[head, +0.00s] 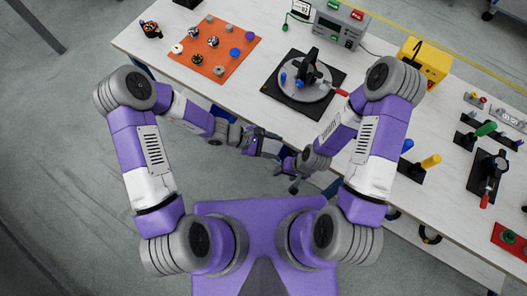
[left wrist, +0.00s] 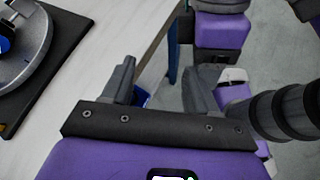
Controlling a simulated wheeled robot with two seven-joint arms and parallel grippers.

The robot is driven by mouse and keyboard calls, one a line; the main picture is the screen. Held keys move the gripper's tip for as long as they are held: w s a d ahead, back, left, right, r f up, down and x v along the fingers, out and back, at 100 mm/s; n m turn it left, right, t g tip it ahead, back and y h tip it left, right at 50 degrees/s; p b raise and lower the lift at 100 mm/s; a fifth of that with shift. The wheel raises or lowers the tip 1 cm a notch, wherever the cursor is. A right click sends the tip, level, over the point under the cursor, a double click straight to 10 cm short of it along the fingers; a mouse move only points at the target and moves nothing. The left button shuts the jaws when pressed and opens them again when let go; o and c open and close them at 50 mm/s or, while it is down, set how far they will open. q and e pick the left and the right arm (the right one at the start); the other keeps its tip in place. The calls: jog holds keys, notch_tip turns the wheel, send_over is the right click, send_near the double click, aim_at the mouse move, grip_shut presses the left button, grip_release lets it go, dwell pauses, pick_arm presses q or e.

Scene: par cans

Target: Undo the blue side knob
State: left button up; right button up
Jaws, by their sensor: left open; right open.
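A par can rig stands on the table, with a round grey plate (head: 304,92) on a black square base (head: 270,91) and a black yoke on top. A small blue knob (head: 283,78) shows at its left side, and more blue shows near the yoke's middle. In the left wrist view only part of the grey plate (left wrist: 40,45) shows, with a blue piece (left wrist: 4,44) at the picture's edge. My left gripper (head: 278,146) is open and empty near the table's front edge, apart from the rig. My right gripper (head: 285,181) is open, lower and in front of the table.
An orange mat (head: 190,68) with several knobs and small parts lies left of the rig. A grey instrument box (head: 338,25) and a yellow box (head: 425,62) stand behind and right. Stands with coloured handles fill the right side. White tabletop between mat and rig is clear.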

pick_arm(q)
jog(key=s+a, duration=0.1)
jog(key=s+a+f+m+y, duration=0.1)
jog(key=s+a+f+m+g+y, duration=0.1)
jog(key=shift+s+a+f, duration=0.25)
jog(key=shift+s+a, duration=0.05)
jog(key=shift+s, duration=0.1)
